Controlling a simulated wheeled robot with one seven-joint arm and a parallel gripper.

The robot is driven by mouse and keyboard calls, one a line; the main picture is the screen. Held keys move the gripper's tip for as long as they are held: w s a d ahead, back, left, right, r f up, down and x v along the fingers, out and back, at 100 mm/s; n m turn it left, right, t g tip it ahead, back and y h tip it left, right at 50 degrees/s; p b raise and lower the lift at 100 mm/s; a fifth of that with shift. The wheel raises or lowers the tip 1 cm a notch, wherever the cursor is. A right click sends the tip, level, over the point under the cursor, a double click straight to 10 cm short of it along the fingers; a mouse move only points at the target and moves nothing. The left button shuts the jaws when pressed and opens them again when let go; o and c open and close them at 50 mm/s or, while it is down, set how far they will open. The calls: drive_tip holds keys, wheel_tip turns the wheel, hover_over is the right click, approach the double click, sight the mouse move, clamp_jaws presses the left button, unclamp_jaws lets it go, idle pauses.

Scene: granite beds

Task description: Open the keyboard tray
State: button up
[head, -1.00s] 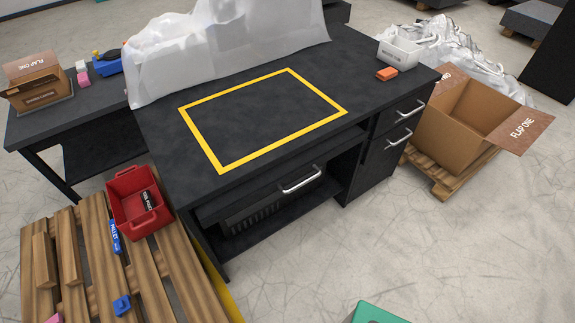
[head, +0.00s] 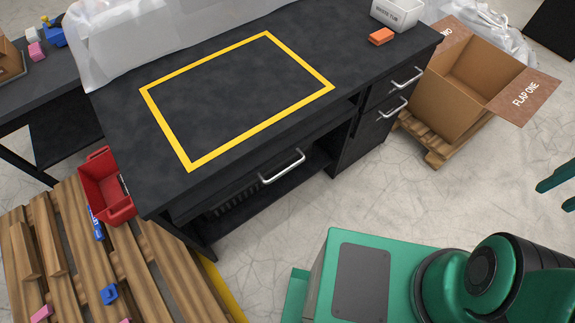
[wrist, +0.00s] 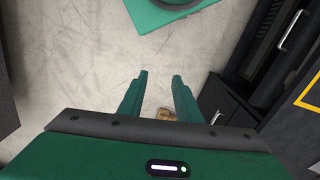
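The keyboard tray (head: 232,195) is a dark front under the black desk's top, with a silver bar handle (head: 282,167). It appears pushed in under the desktop. In the wrist view a silver handle (wrist: 290,30) shows at the upper right on the dark desk front. My gripper (wrist: 160,78) has two green fingers spread apart with nothing between them, above bare floor. In the head view only my green fingertips (head: 558,190) show at the right edge, well to the right of the tray handle and apart from it.
The desk (head: 110,125) has two handled drawers (head: 392,95) at its right. An open cardboard box (head: 455,95) stands on a small pallet beyond them. A wooden pallet (head: 150,265) and a red bin (head: 108,187) are at the left. Floor in front of the drawers is clear.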

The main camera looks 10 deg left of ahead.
drive_tip(key=w+a+f+n+g+y, duration=0.1)
drive_tip(key=w+a+f+n, duration=0.15)
drive_tip(key=w, duration=0.25)
drive_tip(key=w+a+f+n+g, duration=0.1)
drive_tip(key=w+a+f, duration=0.15)
drive_tip(key=w, duration=0.35)
drive_tip(key=n+g+y, duration=0.6)
drive_tip(key=y, duration=0.8)
approach(288, 168)
drive_tip(key=x, duration=0.7)
drive_tip(key=f+x, duration=0.1)
drive_tip(key=x, duration=0.2)
drive_tip(key=shift+a, duration=0.2)
clamp_jaws()
drive_tip(key=shift+d, duration=0.15)
